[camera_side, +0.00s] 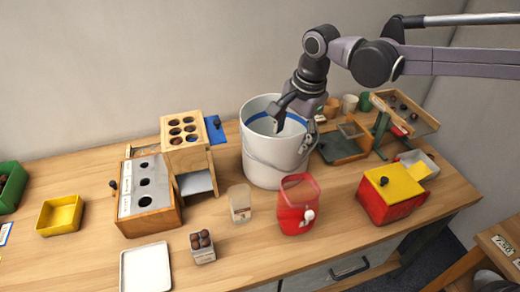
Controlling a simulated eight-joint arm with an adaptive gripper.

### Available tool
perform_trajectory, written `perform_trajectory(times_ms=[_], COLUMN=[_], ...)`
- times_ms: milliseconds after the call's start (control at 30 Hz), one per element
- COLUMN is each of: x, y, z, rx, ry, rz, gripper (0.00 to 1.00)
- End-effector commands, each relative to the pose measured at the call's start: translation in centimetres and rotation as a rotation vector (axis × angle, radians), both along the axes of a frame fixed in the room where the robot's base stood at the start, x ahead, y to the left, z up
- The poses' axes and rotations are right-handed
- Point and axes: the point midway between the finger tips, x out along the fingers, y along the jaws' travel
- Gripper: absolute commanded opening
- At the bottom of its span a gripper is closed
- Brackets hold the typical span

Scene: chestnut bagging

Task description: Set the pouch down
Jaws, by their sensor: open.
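My gripper (279,124) points down at the mouth of the white bucket (270,162), with its fingertips at or inside the rim. It is open, and I see nothing held in it. A small translucent pouch-like container (239,204) with a label stands upright on the table in front of the bucket. A similar small one (202,254), filled with brown chestnuts (200,239), stands nearer the front edge. I cannot tell which of them is the pouch. The inside of the bucket is mostly hidden.
A red open container (298,212) stands right of the pouch-like container. A wooden block with holes (184,140) and a sorting box (146,199) stand left. A white tray (146,270) lies at the front. A red box with a yellow lid (391,194) is at right.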

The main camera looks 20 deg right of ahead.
Motion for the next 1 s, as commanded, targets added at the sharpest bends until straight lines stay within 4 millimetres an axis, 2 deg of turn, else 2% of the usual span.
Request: perform_trajectory(times_ms=[33,200,467,633,800,1000], x=[-0.6,-3.0,-8.0,-11.8,-15.4,-18.0], y=[-2.0,-7.5,-14.9,-18.9,-22.2,-24.2], z=[1.0,3.5,5.0,4.5,3.1,1.3], rx=[-0.002,-0.033,-0.131,-0.230,-0.350,-0.463], ry=[-0.026,-0.120,-0.264,-0.345,-0.410,-0.448], rz=[0.044,0.230,0.504,0.680,0.844,0.979], gripper=[0.61,0.61,0.61,0.61,0.61,0.61])
